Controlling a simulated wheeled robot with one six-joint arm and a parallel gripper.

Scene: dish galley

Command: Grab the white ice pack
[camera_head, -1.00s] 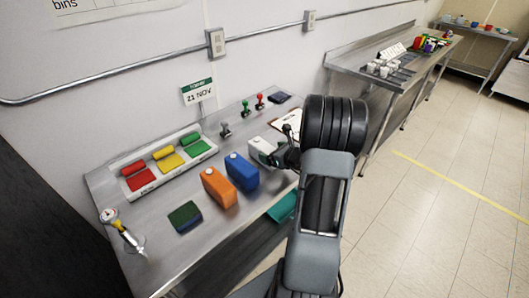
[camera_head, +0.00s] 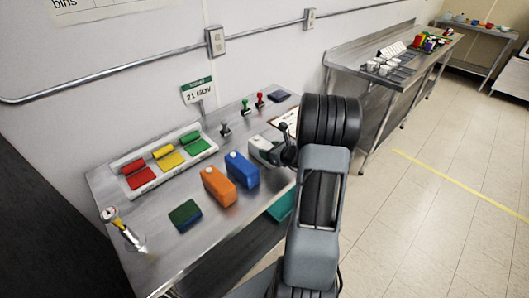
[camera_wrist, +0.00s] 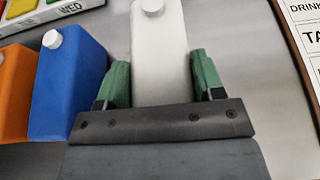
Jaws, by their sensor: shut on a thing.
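The white ice pack (camera_wrist: 160,35) is an upright, jug-shaped block with a round white cap. It stands on the steel table, right of the blue ice pack, in the head view (camera_head: 259,147). My gripper (camera_wrist: 158,68) is shut on it, with one green-padded finger on each side of its body in the wrist view. In the head view my gripper (camera_head: 277,154) reaches it from the right and hides part of it. The pack's lower part is hidden behind the gripper body in the wrist view.
A blue ice pack (camera_head: 242,171) and an orange one (camera_head: 218,187) stand close on the left. A tray (camera_head: 145,189) with red, yellow and green blocks lies behind. A clipboard (camera_wrist: 306,35) lies on the right. Several stamps stand near the wall.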

